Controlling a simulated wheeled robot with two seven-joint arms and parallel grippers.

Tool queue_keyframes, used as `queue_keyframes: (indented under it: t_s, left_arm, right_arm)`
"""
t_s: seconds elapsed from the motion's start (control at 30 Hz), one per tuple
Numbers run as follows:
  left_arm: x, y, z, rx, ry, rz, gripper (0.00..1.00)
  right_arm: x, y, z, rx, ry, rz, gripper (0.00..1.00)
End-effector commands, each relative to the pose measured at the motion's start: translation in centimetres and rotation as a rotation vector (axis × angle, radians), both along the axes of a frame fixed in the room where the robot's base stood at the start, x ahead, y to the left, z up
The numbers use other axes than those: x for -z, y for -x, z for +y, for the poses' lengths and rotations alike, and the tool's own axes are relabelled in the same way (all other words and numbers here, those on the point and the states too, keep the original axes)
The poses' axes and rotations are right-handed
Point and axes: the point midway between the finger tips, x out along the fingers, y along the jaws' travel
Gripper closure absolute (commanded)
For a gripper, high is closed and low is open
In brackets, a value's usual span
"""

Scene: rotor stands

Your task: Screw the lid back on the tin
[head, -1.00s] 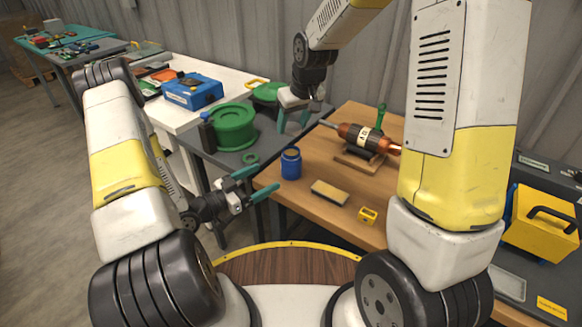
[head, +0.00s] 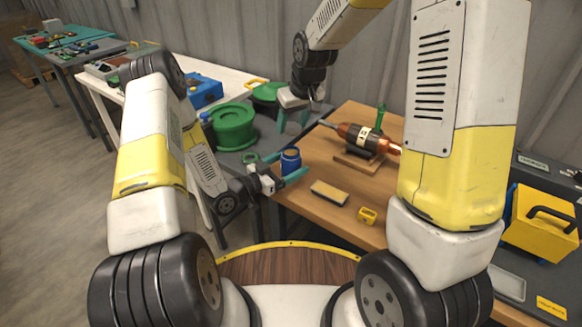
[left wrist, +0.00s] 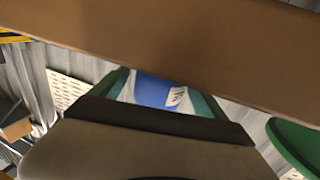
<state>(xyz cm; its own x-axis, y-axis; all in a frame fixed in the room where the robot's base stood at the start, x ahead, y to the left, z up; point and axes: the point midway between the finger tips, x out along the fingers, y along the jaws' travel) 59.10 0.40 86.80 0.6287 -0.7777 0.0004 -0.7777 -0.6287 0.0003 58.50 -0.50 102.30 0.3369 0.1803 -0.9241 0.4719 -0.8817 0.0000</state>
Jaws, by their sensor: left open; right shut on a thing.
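The tin is a blue jar (head: 290,157) standing upright on the brown wooden table, partly hidden by my left gripper (head: 286,166). That gripper is open, with its teal fingers either side of the tin. In the left wrist view the tin (left wrist: 155,91) shows between the fingers, blue with a white label. I cannot tell whether they touch it. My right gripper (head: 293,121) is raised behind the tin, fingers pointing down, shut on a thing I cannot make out. I cannot clearly see the lid.
The table (head: 318,147) also holds a copper rotor (head: 365,138) on a wooden stand, a brush-like block (head: 329,193) and a small yellow part (head: 367,216).

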Motion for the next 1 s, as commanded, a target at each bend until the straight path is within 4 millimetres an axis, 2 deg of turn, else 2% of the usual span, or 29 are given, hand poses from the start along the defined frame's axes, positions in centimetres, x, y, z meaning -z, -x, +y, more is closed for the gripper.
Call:
queue_keyframes:
  t_s: [0.07, 0.5, 0.67, 1.0]
  left_arm:
    - [0.0, 0.0, 0.0, 0.0, 0.0, 0.0, 0.15]
    - [0.0, 0.0, 0.0, 0.0, -0.001, -0.001, 1.0]
    - [0.0, 0.0, 0.0, 0.0, -0.001, -0.001, 1.0]
    - [0.0, 0.0, 0.0, 0.0, -0.001, -0.001, 1.0]
  right_arm:
    - [0.0, 0.0, 0.0, 0.0, 0.0, 0.0, 0.84]
    - [0.0, 0.0, 0.0, 0.0, 0.0, 0.0, 0.84]
    - [0.3, 0.0, 0.0, 0.0, 0.0, 0.001, 0.84]
    - [4.7, 0.1, 0.0, 0.001, 0.001, 0.002, 0.84]
